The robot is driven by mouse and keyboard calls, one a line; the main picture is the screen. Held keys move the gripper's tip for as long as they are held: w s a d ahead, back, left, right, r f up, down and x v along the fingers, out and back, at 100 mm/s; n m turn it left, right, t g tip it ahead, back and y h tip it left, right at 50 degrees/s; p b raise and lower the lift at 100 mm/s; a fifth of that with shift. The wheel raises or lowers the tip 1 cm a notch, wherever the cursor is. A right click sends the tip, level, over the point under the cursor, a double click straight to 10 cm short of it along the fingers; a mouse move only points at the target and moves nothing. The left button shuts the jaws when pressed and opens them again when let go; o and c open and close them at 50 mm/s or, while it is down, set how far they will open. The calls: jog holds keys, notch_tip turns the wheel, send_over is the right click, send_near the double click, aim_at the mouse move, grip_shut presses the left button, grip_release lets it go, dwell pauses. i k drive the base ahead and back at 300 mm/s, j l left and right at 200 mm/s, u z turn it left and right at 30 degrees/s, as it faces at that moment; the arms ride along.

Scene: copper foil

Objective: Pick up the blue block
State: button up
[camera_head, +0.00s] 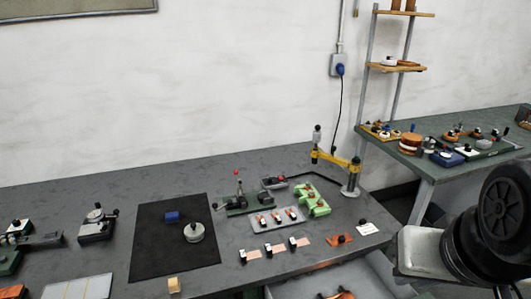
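The blue block (172,217) is small and lies on a black mat (160,260) on the grey workbench, left of the picture's middle. A round whitish-grey object with a knob (194,232) stands just to its right and nearer, apart from it. At the right edge, a black and grey part of my arm shows. My gripper's fingers are not in view, and nothing covers the block.
A small wooden block (174,285) sits at the mat's near edge. A green fixture (313,199), a grey tray (277,219) and a yellow-armed stand (345,165) are to the right. A second green table (440,160) with several objects stands farther right. The mat's near part is clear.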

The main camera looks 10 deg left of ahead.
aim_at(174, 217)
jog(key=u, duration=1.55)
jog(key=i+j+z, duration=0.15)
jog(key=j, duration=0.3)
jog(key=j+z, duration=0.1)
jog(key=j, duration=0.4)
jog(key=i+j+z, duration=0.15)
jog(key=i, duration=0.2)
jog(key=i+j+z, duration=0.1)
jog(key=i, duration=0.2)
